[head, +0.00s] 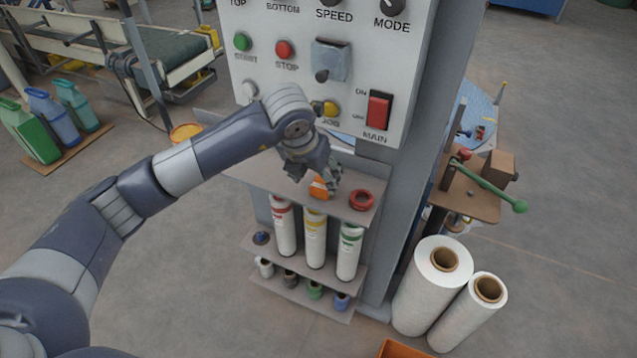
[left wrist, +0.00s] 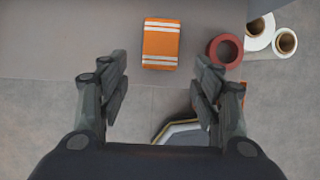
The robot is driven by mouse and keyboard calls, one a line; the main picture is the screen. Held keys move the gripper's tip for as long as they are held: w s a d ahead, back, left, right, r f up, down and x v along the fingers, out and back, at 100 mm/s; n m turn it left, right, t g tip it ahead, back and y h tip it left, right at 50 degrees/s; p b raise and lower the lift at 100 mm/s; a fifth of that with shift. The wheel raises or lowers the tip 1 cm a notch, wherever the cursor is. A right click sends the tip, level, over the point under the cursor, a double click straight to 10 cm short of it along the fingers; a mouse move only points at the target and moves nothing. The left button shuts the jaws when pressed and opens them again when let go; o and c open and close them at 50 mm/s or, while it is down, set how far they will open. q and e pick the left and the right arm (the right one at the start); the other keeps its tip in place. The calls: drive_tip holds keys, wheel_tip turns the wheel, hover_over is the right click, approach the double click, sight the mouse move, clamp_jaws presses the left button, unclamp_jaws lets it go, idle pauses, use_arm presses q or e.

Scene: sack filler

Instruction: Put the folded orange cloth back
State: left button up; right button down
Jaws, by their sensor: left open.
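The folded orange cloth (left wrist: 161,46) with pale stripes lies on a grey shelf (left wrist: 60,40) in the left wrist view. In the head view the cloth (head: 319,188) shows on the shelf below the control panel, partly hidden by my left gripper (head: 312,190). In the left wrist view my left gripper (left wrist: 160,90) is open and empty. Its fingers point toward the shelf, and the cloth lies ahead of the gap between them, apart from both. My right gripper is not in view.
A red tape ring (head: 361,200) sits right of the cloth. The control panel (head: 310,60) rises behind the arm. White rolls (head: 430,285) stand at the right.

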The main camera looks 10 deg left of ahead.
use_arm(q)
drive_tip(key=v, duration=0.7)
drive_tip(key=shift+b, duration=0.3)
